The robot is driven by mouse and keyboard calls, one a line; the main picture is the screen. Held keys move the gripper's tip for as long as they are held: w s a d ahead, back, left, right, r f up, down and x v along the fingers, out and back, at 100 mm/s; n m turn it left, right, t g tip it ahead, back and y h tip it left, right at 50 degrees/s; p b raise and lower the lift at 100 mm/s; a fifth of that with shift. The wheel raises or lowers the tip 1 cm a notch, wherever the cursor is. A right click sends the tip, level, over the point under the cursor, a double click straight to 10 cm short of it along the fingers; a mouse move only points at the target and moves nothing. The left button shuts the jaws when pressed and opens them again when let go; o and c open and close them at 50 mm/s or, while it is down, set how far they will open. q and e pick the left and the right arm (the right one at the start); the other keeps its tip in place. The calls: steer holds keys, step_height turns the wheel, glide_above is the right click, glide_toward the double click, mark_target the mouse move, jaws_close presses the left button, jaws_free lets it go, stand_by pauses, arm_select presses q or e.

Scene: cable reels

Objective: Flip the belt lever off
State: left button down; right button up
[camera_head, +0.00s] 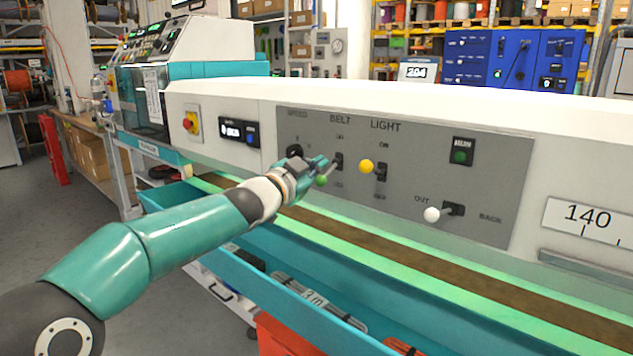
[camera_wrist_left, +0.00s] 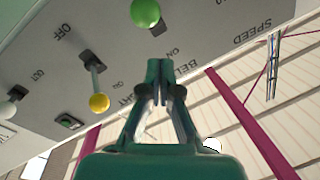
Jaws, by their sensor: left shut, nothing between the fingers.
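The belt lever has a green knob (camera_head: 321,180) and sits in a dark slot under the BELT label on the grey control panel (camera_head: 290,125). Its knob hangs low, tilted down towards the lower label. In the left wrist view the green knob (camera_wrist_left: 145,12) is at the top edge, beyond my fingertips. My left gripper (camera_head: 322,162) is shut and empty, just above the knob in the head view; I cannot tell whether it touches. Its closed fingers (camera_wrist_left: 158,70) show in the left wrist view. My right gripper is not in view.
The light lever's yellow knob (camera_head: 366,166) is close on the right, tilted up. A white-knobbed lever (camera_head: 431,215) is further right. A red and yellow switch (camera_head: 190,122) and a small display (camera_head: 240,131) are on the left. A brown belt (camera_head: 440,265) runs below the panel.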

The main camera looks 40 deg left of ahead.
arm_select(q)
steer(key=s+d+f+b, duration=0.2)
steer(key=s, duration=0.8)
steer(key=shift+s+d+f, duration=0.2)
steer(key=shift+s+d, duration=0.15)
steer(key=shift+d, duration=0.05)
